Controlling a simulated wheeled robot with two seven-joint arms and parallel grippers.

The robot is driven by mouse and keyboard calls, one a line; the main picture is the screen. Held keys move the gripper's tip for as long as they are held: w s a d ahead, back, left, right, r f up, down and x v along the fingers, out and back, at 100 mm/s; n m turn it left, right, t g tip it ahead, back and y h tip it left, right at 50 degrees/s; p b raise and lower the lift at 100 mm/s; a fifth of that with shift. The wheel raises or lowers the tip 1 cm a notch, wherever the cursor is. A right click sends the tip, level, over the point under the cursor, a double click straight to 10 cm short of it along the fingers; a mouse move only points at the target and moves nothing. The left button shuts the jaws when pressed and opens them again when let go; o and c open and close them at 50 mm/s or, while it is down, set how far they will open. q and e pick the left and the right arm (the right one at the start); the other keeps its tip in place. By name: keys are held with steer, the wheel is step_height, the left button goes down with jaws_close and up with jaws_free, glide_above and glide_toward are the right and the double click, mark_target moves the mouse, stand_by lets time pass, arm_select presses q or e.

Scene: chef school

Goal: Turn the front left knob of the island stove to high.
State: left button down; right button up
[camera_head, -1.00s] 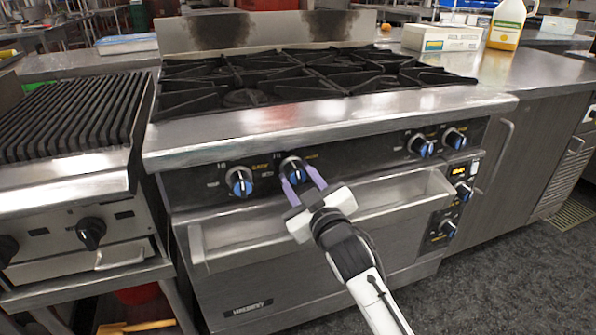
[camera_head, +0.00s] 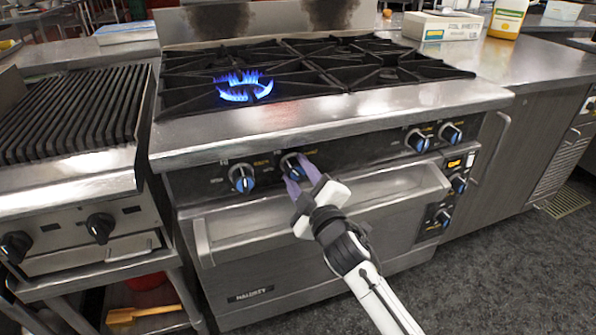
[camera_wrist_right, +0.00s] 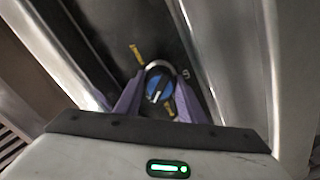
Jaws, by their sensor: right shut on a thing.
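The island stove (camera_head: 330,117) has black grates and a front panel with blue-faced knobs. My right gripper (camera_head: 297,172) is shut on the second knob from the left (camera_head: 290,163), with its purple fingers on either side. In the right wrist view, this knob (camera_wrist_right: 158,86) sits between the fingers (camera_wrist_right: 160,100), its white mark tilted. The leftmost knob (camera_head: 241,178) stands free to the left of the gripper. A blue flame ring (camera_head: 243,90) burns at the front left burner. My left gripper is not in view.
A grill (camera_head: 75,112) with black knobs stands to the left. An oven handle shelf (camera_head: 330,205) runs below the knobs, close to my gripper. A box (camera_head: 443,25) and a yellow-labelled jug (camera_head: 508,18) stand on the right counter.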

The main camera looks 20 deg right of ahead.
stand_by(0.3)
steer(key=o, duration=0.9)
steer(key=shift+o, duration=0.8)
steer(key=s+p, duration=0.1)
steer(key=s, duration=0.9)
steer(key=shift+s+d, duration=0.2)
